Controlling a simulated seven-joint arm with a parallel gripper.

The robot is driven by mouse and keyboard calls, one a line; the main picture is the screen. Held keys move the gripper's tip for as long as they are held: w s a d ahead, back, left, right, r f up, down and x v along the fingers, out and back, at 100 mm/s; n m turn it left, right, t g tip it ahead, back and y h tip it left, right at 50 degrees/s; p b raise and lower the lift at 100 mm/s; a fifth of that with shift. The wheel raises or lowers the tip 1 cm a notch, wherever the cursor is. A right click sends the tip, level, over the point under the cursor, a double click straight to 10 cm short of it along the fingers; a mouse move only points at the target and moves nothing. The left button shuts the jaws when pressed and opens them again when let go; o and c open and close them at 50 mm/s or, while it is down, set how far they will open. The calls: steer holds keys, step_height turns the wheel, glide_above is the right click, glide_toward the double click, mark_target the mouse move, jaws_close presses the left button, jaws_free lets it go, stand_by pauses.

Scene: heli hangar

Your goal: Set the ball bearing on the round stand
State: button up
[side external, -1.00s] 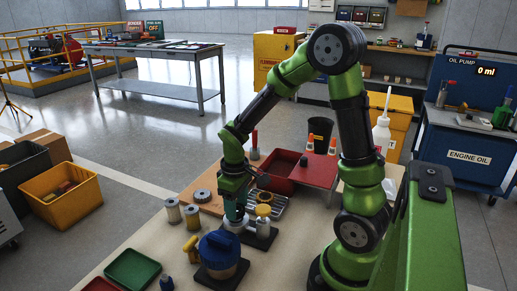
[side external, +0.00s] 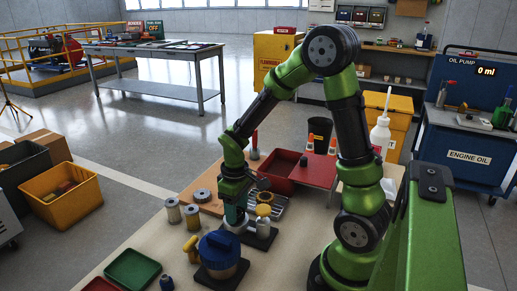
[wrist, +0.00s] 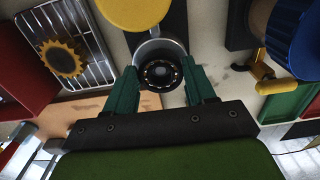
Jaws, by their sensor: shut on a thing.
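The ball bearing (wrist: 160,74) is a dark ring with small shiny balls, held between the two teal fingertips of my gripper (wrist: 158,82). Behind it in the wrist view is a pale round metal stand (wrist: 158,47), larger than the bearing and overlapping it. Whether the bearing touches the stand cannot be told. In the side view my gripper (side external: 235,217) points down right above the pale round stand (side external: 238,228), and the bearing is hidden there.
Two spools (side external: 173,210) are at left. A wire rack with a yellow gear (wrist: 62,60) lies nearby.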

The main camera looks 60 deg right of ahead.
steer(key=shift+f, duration=0.25)
steer(key=o, duration=1.1)
steer(key=shift+c, duration=0.2)
steer(key=shift+r, duration=3.55)
steer(key=s+a+r+m+t+y, duration=0.1)
steer(key=s+a+r+m+t, duration=0.1)
steer(key=s+a+r+t, duration=0.1)
steer(key=s+a+r+m+t+y, duration=0.1)
steer(key=s+a+r+m+t, duration=0.1)
steer(key=s+a+r+t, duration=0.2)
steer(key=a+r, duration=0.3)
steer(key=r, duration=0.2)
steer(key=shift+s+a+r, duration=0.15)
steer(key=shift+s+r, duration=0.15)
steer(key=shift+s, duration=0.05)
